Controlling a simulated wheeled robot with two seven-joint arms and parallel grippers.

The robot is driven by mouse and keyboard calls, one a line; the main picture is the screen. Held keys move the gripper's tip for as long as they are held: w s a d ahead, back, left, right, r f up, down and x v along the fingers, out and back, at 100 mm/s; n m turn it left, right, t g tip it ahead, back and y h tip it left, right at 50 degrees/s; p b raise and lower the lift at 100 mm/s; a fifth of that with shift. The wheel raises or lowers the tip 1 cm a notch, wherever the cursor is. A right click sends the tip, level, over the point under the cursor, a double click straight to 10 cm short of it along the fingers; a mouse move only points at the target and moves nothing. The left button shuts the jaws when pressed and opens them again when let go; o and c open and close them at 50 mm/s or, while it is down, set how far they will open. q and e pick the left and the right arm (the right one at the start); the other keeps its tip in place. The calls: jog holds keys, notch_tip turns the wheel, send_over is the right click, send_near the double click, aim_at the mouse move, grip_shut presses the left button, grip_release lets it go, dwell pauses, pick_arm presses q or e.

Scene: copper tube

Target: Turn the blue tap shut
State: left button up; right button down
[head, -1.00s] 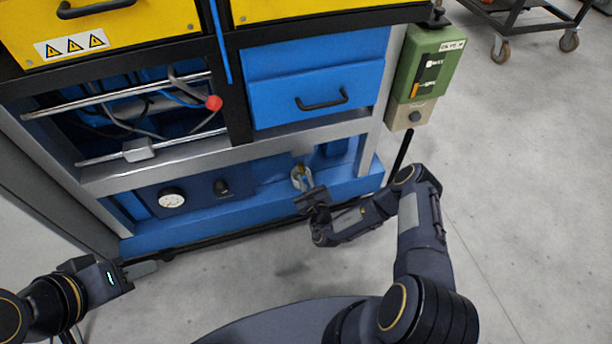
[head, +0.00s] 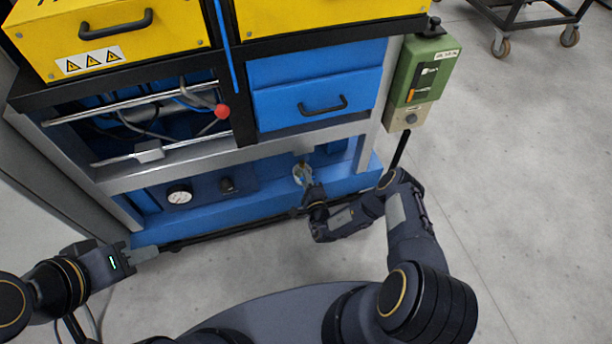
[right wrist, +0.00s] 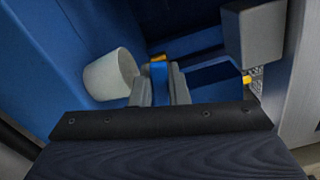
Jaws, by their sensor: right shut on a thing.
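The blue tap handle (right wrist: 158,76) shows in the right wrist view as a narrow blue piece between the two pale fingertips, with a yellow bit at its far end. My right gripper (right wrist: 159,88) is shut on it. In the head view my right gripper (head: 305,184) is at the low front of the blue cabinet, over a small pale and brass fitting (head: 301,170); the tap handle is too small to make out there. My left gripper (head: 147,254) hangs near the floor at the left, away from the tap; its finger gap cannot be made out.
A pressure gauge (head: 179,194) and a dark knob (head: 227,185) sit left of the tap. The floor (head: 500,200) at the right is clear.

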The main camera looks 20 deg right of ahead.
jog(key=shift+f+n+p, duration=0.15)
jog(key=shift+n+p, duration=0.4)
jog(key=shift+n, duration=0.85)
jog(key=c, duration=1.6)
grip_release()
jog(key=s+p, duration=0.1)
jog(key=s, duration=0.7)
jog(key=shift+d+p, duration=0.15)
jog(key=shift+p, duration=0.15)
